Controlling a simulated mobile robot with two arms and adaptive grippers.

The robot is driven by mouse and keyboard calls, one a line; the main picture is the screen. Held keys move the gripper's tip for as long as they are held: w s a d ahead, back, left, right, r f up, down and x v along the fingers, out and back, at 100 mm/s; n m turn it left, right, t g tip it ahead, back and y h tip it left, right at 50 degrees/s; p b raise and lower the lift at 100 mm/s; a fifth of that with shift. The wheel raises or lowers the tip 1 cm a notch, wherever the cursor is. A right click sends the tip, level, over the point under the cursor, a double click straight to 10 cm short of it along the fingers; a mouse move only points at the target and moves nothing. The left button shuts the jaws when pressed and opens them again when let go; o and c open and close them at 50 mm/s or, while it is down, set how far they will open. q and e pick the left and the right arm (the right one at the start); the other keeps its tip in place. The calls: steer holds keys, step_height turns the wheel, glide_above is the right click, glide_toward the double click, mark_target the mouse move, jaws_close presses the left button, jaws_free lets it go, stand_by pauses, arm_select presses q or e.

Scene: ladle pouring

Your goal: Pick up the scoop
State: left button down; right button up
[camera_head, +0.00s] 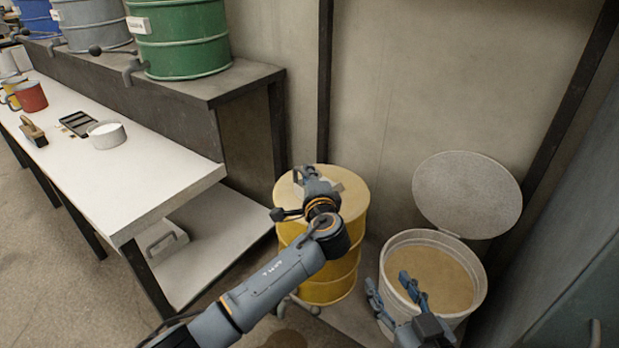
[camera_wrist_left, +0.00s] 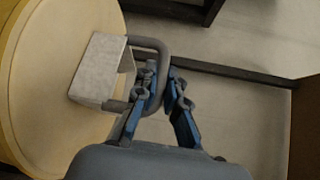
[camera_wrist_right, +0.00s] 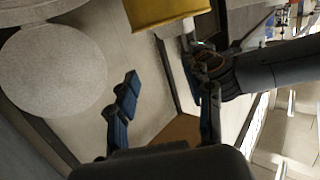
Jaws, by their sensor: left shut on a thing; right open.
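The scoop (camera_wrist_left: 101,72) shows in the left wrist view as a pale grey box-shaped body with a grey loop handle. It is over the round lid of the yellow drum (camera_head: 341,278); I cannot tell whether it touches the lid. My left gripper (camera_wrist_left: 161,86) is shut on the scoop's handle, with one finger on each side of the handle bar. In the head view my left gripper (camera_head: 305,177) is over the drum's lid and hides most of the scoop. My right gripper (camera_head: 392,288) is open and empty, in front of the white bucket; its spread fingers show in the right wrist view (camera_wrist_right: 165,100).
The open white bucket (camera_head: 478,290) holds tan grainy material (camera_head: 432,275). Its round lid (camera_head: 467,195) leans on the wall behind. A white table (camera_head: 120,165) at left carries mugs, a brush and a bowl. A dark cabinet (camera_head: 570,270) borders the right.

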arm_select(q)
steer(key=s+a+r+p, duration=0.3)
steer(key=s+r+p, duration=0.3)
steer(key=s+r, duration=0.6)
steer(key=shift+s+a+r+p, duration=0.15)
steer(key=shift+s+r+p, duration=0.2)
steer(key=shift+s, duration=0.5)
arm_select(e)
steer(key=s+d+f+g+h, duration=0.1)
steer(key=s+d+f+g, duration=0.2)
steer(key=s+f+g, duration=0.2)
steer(key=s+d+f+g+h, duration=0.2)
steer(key=s+f+g, duration=0.4)
steer(key=s, duration=0.5)
steer(key=shift+d+f+m+g, duration=0.15)
steer(key=shift+d+m+g, duration=0.15)
steer(key=shift+d+g, duration=0.25)
